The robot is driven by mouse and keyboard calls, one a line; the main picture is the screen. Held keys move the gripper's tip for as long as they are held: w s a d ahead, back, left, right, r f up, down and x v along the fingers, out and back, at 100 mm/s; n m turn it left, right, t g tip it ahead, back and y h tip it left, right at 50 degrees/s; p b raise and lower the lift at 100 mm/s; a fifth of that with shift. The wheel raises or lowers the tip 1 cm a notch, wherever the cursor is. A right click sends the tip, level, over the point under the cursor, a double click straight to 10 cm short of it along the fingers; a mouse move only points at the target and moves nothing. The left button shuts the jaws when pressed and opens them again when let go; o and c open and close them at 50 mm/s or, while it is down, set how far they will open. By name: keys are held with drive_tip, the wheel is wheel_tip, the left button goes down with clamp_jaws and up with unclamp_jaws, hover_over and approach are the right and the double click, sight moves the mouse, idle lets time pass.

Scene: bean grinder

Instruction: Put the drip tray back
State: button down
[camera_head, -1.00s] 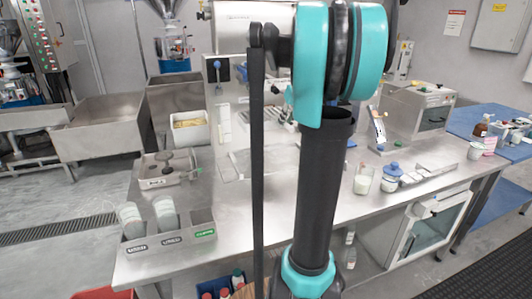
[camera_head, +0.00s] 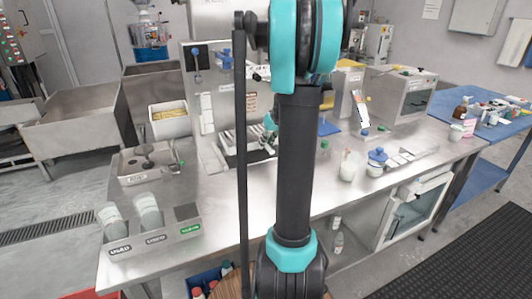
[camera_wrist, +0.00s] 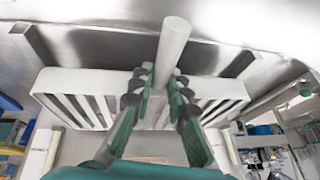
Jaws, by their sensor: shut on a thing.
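The drip tray (camera_wrist: 75,84) is a pale slotted tray, spanning the middle of the wrist view on both sides of my fingers. My gripper (camera_wrist: 163,76) has its green-padded fingers closed around a light grey round bar (camera_wrist: 173,42), which appears to be the tray's handle. In the head view, a slotted piece that looks like the tray (camera_head: 232,141) shows at the front of the grinder's upright panel (camera_head: 197,75). My arm hides part of it and most of the gripper there. I cannot tell whether the tray is seated or held just above the bench.
The steel bench (camera_head: 215,205) has clear room in front. A caddy with bottles (camera_head: 165,225) stands at the front left, and a white bin (camera_head: 169,120) behind. A beaker (camera_head: 349,166) and blue-lidded jar (camera_head: 376,162) stand right of my arm.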

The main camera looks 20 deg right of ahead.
drive_tip(key=shift+f, duration=2.15)
drive_tip(key=c, duration=1.5)
unclamp_jaws()
drive_tip(key=shift+o, duration=0.2)
drive_tip(key=v, duration=1.2)
drive_tip(key=shift+a, duration=0.1)
